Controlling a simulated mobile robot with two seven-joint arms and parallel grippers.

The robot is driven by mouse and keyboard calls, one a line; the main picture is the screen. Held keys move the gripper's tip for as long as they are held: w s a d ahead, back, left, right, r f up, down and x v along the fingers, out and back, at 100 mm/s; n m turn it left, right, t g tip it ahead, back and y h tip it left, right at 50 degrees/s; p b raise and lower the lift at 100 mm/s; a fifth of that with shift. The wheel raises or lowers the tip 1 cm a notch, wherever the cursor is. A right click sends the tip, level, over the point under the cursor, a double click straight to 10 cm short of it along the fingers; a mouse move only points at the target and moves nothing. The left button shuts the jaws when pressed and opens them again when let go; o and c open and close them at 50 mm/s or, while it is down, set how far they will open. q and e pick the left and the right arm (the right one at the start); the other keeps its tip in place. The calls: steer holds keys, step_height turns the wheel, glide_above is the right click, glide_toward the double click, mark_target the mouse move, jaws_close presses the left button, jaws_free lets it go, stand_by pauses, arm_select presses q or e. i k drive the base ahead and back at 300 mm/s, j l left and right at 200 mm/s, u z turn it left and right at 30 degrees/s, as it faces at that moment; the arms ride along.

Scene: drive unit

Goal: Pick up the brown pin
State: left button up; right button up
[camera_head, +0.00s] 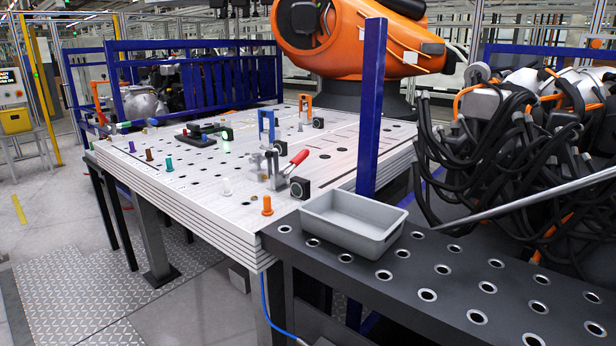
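Several small pins stand upright on the light perforated table (190,205). Near its left edge is a dark brownish-purple pin (149,155), which looks closest to brown, though it is too small to be sure of its color. It stands between a blue pin (131,147) and a teal pin (168,165). Neither of my grippers is in view.
A grey open bin (352,222) sits on the dark perforated table (440,285) at the front right. A red-handled clamp (290,168) and a blue clamp (266,126) stand on the light table. A blue post (371,110) rises behind the bin. A large orange robot (360,45) stands behind.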

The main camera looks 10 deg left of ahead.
mark_target(149, 159)
steer(key=i+j+u, duration=0.45)
steer(key=j+u, duration=0.15)
steer(key=i+j+u, duration=0.35)
steer(key=u, duration=0.15)
steer(key=i+j+u, duration=0.25)
steer(key=i+u, duration=0.25)
steer(key=i+j+u, duration=0.15)
steer(key=i+u, duration=0.3)
steer(key=i, duration=0.7)
steer(key=i+j+z, duration=0.1)
steer(key=i, duration=1.25)
steer(key=i+z, duration=0.35)
steer(key=i+j+z, duration=0.1)
steer(key=i+z, duration=0.25)
steer(key=i+j+z, duration=0.3)
steer(key=i+z, duration=0.15)
steer(key=z, duration=0.25)
steer(key=i+j+z, duration=0.15)
steer(key=z, duration=0.2)
steer(key=i+j+z, duration=0.1)
steer(key=z, duration=0.3)
steer(key=i+j+z, duration=0.35)
steer(key=j+z, duration=0.4)
steer(key=i+l, duration=0.05)
